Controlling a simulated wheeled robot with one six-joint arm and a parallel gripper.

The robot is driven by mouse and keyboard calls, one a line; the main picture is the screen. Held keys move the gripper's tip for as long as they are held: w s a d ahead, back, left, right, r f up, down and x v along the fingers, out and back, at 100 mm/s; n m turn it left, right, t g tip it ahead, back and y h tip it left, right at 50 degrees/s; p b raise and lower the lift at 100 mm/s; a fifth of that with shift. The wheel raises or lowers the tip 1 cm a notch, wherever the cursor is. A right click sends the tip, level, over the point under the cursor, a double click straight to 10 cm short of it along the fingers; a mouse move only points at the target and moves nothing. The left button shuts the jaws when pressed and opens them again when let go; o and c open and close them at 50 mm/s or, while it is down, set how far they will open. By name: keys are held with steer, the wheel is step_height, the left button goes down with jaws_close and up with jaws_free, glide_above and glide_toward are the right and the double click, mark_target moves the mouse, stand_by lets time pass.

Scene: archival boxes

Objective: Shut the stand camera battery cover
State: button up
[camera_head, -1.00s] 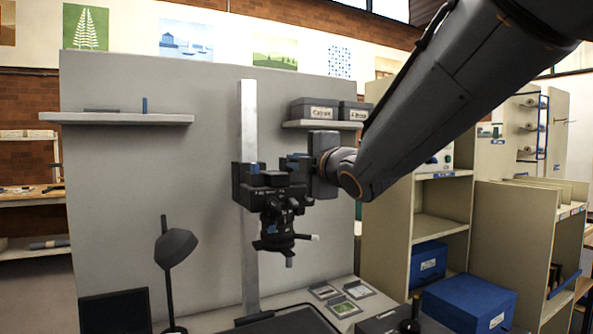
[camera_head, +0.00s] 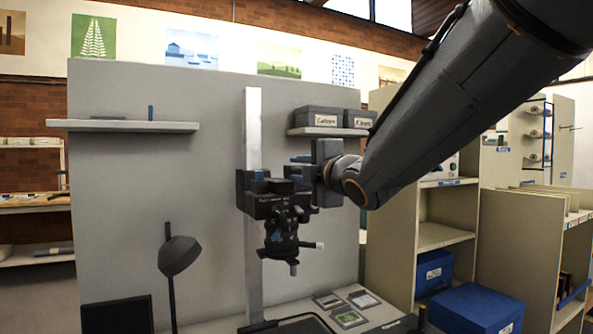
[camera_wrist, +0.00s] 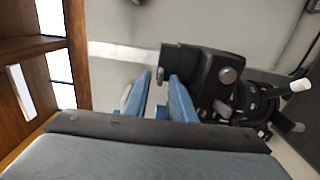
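The dark stand camera (camera_head: 272,206) is mounted on a pale upright column (camera_head: 253,130), its lens pointing down. My gripper (camera_head: 297,170) is at the camera's upper right side, its blue fingers pointing left towards it. In the wrist view my gripper (camera_wrist: 162,74) has its two blue fingers apart with a narrow gap between them. The camera body (camera_wrist: 205,68) shows beyond and right of the fingers, with a round knob on it. I cannot make out the battery cover or its position. Contact between fingers and camera cannot be told.
A grey panel (camera_head: 150,190) stands behind the column, with a shelf (camera_head: 125,126) at left and labelled boxes (camera_head: 318,119) on another at right. A desk lamp (camera_head: 178,256) stands at lower left. Cream shelving (camera_head: 440,236) with blue boxes (camera_head: 476,308) is at right.

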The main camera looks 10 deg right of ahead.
steer(key=p+v, duration=0.7)
steer(key=v, duration=0.5)
stand_by(0.3)
steer(key=s+d+f+m+g+h+p, duration=0.2)
steer(key=d+f+m+g+h, duration=0.15)
steer(key=f+m, duration=0.5)
steer(key=s+d+f+m+g+h+p, duration=0.1)
steer(key=s+d+f+m+g+h, duration=0.3)
steer(key=f, duration=0.8)
steer(key=s+a+f+m+g+y+p, duration=0.1)
steer(key=s+f+m+g, duration=0.3)
steer(key=s, duration=0.3)
steer(key=s+a+f+m+g+y+p, duration=0.1)
steer(key=s+f+m+g, duration=0.4)
steer(key=s, duration=0.3)
steer(key=shift+s+a+g, duration=0.3)
steer(key=shift+g, duration=0.05)
